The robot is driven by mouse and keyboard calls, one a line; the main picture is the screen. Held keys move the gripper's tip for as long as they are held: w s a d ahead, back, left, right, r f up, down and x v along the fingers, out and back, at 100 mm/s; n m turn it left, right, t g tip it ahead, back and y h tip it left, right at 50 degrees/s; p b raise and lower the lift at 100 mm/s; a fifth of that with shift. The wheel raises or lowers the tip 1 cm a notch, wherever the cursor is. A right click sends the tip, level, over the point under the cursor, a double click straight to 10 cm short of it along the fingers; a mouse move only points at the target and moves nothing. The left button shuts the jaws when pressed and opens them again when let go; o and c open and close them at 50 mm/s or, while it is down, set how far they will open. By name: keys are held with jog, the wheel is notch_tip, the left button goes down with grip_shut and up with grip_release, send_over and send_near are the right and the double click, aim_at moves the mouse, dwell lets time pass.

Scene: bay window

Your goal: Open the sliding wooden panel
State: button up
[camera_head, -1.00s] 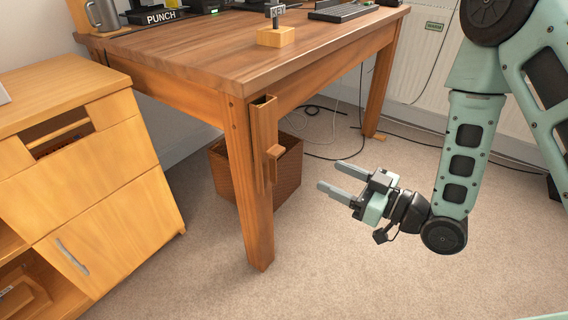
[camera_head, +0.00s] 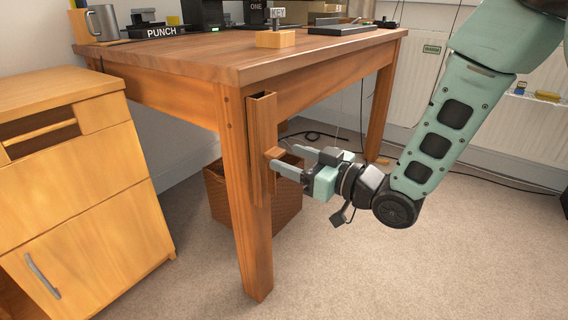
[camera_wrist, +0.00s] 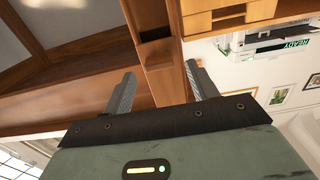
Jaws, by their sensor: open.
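The sliding wooden panel (camera_head: 262,128) is a narrow upright piece in a wooden channel on the desk leg (camera_head: 244,185). A small block handle (camera_head: 274,153) sticks out from it. My gripper (camera_head: 286,160) is open, with its fingertips at about the height of the handle. The nearer fingertip overlaps the handle's lower edge in the head view; I cannot tell whether it touches. In the wrist view, the two fingers of my gripper (camera_wrist: 161,84) stand apart, with a wooden upright (camera_wrist: 155,55) between and beyond them. Nothing is visibly gripped.
A woven basket (camera_head: 285,210) stands under the desk behind the leg. A wooden cabinet (camera_head: 95,185) stands at the left. The desk top (camera_head: 215,55) carries a mug, a key on a block and other items. The carpet at front right is clear.

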jog(key=shift+x, duration=1.3)
grip_shut()
notch_tip(320, 180, down, 13)
jog(key=b, duration=0.8)
jog(key=shift+f, duration=0.15)
grip_release()
jog(key=shift+d, duration=0.1)
